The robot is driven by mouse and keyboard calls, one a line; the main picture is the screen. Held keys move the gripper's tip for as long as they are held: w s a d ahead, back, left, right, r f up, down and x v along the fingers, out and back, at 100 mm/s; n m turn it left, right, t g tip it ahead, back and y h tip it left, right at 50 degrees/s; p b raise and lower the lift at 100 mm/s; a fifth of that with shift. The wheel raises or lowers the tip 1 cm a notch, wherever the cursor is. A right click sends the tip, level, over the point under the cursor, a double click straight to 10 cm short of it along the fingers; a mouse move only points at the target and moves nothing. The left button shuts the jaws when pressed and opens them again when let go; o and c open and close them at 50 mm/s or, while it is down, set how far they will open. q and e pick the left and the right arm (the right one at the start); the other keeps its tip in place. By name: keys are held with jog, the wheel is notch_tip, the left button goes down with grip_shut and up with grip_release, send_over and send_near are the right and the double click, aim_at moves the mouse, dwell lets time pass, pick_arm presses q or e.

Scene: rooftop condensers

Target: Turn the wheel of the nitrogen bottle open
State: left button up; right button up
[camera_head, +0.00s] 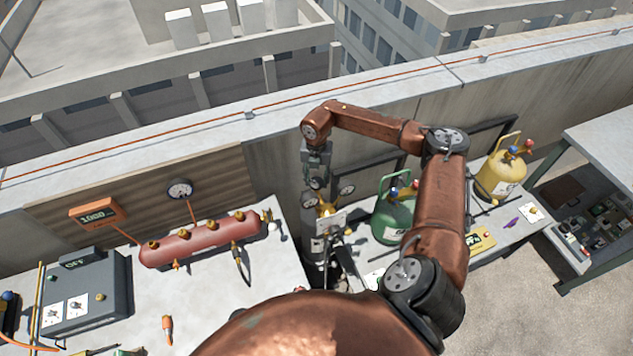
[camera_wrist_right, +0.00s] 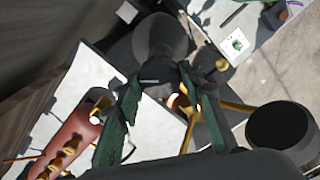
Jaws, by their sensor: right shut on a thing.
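The nitrogen bottle (camera_head: 312,243), a dark grey cylinder with a pale label, stands upright in the gap between two bench tops in the head view. Brass fittings and round gauges (camera_head: 347,190) sit at its top. My right gripper (camera_head: 316,178) reaches down onto the bottle's top from above and is shut on the wheel, which is mostly hidden by the fingers. In the right wrist view the two fingers of the right gripper (camera_wrist_right: 170,120) stand either side of the valve, with yellow rods and a dark gauge (camera_wrist_right: 282,128) beside them. My left gripper is not in view.
A red manifold (camera_head: 200,240) with brass valves and a grey OFF box (camera_head: 85,290) are on the left bench. A green bottle (camera_head: 392,218) stands close right of the nitrogen bottle, a yellow one (camera_head: 497,178) further right. A parapet wall (camera_head: 270,150) runs behind.

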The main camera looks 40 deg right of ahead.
jog(key=n+b, duration=0.1)
jog(key=n, duration=0.2)
jog(key=shift+n+b, duration=0.3)
jog(key=shift+n, duration=0.1)
jog(key=n+b, duration=0.1)
jog(key=n, duration=0.2)
jog(key=shift+n, duration=0.3)
jog(key=n+b, duration=0.3)
jog(key=n, duration=0.3)
jog(key=n+b, duration=0.1)
jog(key=n, duration=0.3)
jog(key=n+b, duration=0.1)
jog(key=n, duration=0.2)
jog(key=shift+n, duration=0.3)
jog(key=n+b, duration=0.1)
jog(key=n, duration=0.5)
jog(key=shift+r+b, duration=0.1)
jog(key=shift+b, duration=0.2)
jog(key=o, duration=1.2)
jog(key=shift+c, duration=0.2)
